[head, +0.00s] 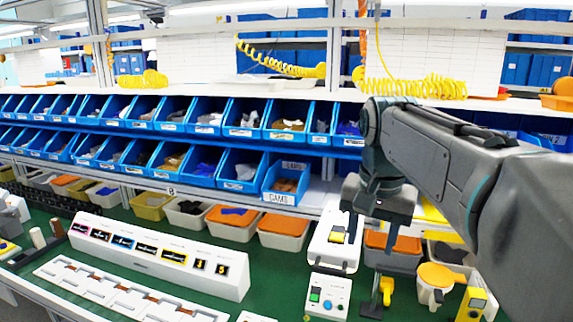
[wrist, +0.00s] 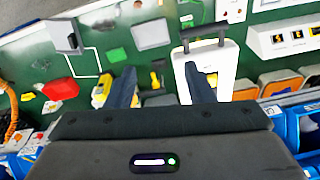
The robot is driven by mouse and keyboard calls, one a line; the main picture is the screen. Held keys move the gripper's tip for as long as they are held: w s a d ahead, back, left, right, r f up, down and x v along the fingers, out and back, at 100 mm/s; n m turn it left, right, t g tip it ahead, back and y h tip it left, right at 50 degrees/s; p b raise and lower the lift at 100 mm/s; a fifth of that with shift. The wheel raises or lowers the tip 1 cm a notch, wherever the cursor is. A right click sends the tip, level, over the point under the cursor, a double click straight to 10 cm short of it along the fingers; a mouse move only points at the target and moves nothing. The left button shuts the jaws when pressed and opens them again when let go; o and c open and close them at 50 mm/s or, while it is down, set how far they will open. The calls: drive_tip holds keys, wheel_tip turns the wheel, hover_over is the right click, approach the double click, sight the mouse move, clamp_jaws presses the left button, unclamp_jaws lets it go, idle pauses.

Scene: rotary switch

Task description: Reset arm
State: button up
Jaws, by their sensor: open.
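My gripper (wrist: 160,84) is open and empty in the wrist view, its two dark fingers apart above the green bench. In the head view the gripper (head: 378,205) hangs from my arm, over the bench on the right. A white switch unit (head: 322,256) with a yellow knob (head: 338,236) stands left of it. In the wrist view the unit (wrist: 227,62) has a dark handle, and the right finger overlaps its front. Contact cannot be told. A small control box (head: 314,304) with green and blue buttons lies nearer. My arm hides part of the bench's right side.
Blue bins (head: 237,170) fill the shelves behind. A long white panel (head: 160,263) with coloured labels stands at left. Orange-lidded tubs (head: 283,224) line the back of the bench. Some green surface (head: 280,280) is clear left of the box.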

drive_tip(key=s+f+n+t+b, duration=0.1)
drive_tip(key=s+f+n, duration=0.4)
drive_tip(key=s+f, duration=0.8)
wheel_tip(320, 180, down, 4)
drive_tip(key=shift+d+f+t, duration=0.1)
drive_tip(key=shift+d+t, duration=0.1)
drive_tip(key=shift+t, duration=0.4)
